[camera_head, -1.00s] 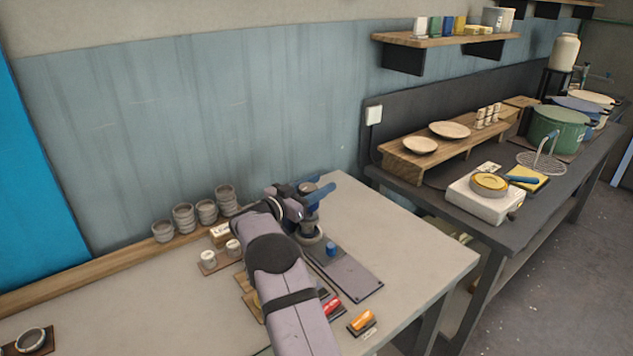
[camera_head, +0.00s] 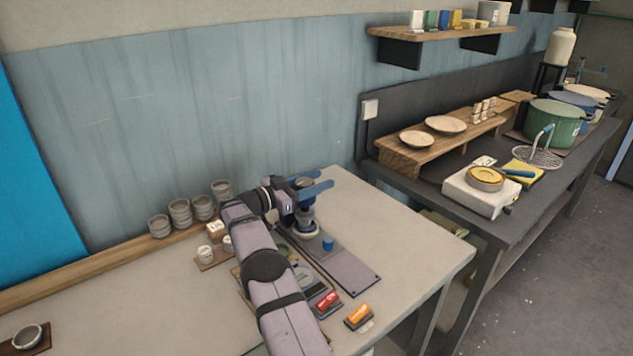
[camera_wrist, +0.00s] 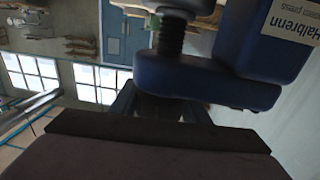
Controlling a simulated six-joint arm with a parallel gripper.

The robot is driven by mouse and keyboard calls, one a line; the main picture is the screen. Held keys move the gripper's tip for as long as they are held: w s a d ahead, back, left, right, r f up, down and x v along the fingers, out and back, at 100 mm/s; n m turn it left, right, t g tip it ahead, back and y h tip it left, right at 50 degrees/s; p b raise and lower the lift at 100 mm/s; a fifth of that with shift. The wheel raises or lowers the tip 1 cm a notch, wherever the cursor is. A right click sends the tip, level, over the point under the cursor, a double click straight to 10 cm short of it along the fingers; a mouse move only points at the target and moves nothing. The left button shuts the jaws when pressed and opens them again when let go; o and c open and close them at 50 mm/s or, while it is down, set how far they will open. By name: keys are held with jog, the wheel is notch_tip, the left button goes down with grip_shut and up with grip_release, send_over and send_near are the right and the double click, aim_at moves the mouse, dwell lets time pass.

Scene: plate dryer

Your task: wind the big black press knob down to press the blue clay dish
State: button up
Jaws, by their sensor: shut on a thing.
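The dark blue press (camera_head: 305,216) stands at the far end of the table with its grey base plate (camera_head: 347,268) running toward the front right. The threaded screw (camera_wrist: 170,38) and the labelled press body (camera_wrist: 270,40) also show there. I cannot make out the blue clay dish. A small blue piece (camera_head: 328,243) sits on the base plate.
Several grey cups (camera_head: 180,213) stand along the wall, left of my arm. The table right of the press is clear. A dark bench (camera_head: 520,225) stands farther right.

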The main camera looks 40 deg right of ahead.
aim_at(296, 187)
jog(key=shift+r, duration=0.2)
jog(key=o, duration=1.1)
jog(key=shift+c, duration=0.2)
jog(key=shift+f, duration=0.1)
jog(key=shift+w+a+b, duration=0.1)
jog(key=shift+a+b, duration=0.2)
jog(key=shift+a, duration=0.3)
jog(key=shift+w+a+b, duration=0.15)
jog(key=shift+a+b, duration=0.75)
jog(key=shift+a, duration=2.15)
